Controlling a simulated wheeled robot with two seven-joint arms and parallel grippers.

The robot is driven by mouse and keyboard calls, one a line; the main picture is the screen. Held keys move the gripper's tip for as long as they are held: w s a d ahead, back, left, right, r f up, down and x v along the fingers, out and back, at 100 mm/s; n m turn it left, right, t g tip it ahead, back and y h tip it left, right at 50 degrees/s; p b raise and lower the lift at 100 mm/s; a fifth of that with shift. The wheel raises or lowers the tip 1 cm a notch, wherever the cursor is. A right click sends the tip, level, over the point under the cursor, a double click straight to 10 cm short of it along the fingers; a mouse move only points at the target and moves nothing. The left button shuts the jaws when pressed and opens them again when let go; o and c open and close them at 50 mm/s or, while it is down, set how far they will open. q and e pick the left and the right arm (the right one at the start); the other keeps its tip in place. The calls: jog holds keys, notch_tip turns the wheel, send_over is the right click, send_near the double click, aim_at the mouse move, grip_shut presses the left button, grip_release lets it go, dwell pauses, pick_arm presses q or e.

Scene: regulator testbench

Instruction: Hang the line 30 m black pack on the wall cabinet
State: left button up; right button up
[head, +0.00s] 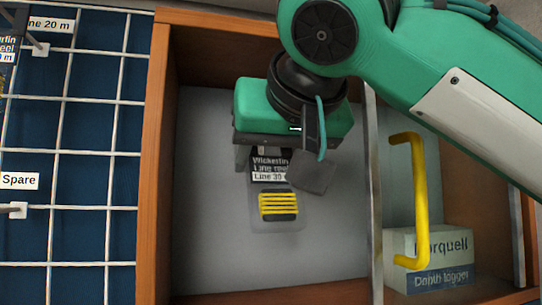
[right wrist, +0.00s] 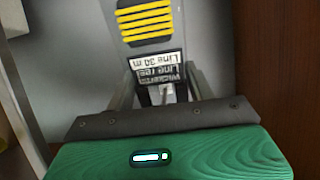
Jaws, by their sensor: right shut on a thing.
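The line 30 m black pack (head: 278,226) is a clear pack with a black label and a yellow-striped black reel. In the head view it is over the grey floor of a wood-framed compartment. My right gripper (head: 276,166) is shut on its label end; the reel end sticks out free. The right wrist view shows the pack (right wrist: 148,22) between both fingers (right wrist: 164,90), its label reading "Line 30 m". I cannot tell whether the pack touches the grey surface. I cannot tell which part here is the wall cabinet. My left gripper is not in view.
At the left is a white wire grid (head: 84,152) on blue, with pegs labelled "Line 20 m" (head: 50,25) and "Spare" (head: 19,181). The wooden edge (head: 155,150) separates it from the compartment. At the right are a yellow handle (head: 419,190) and a depth logger box (head: 432,262).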

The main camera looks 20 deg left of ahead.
jog(key=o, duration=1.1)
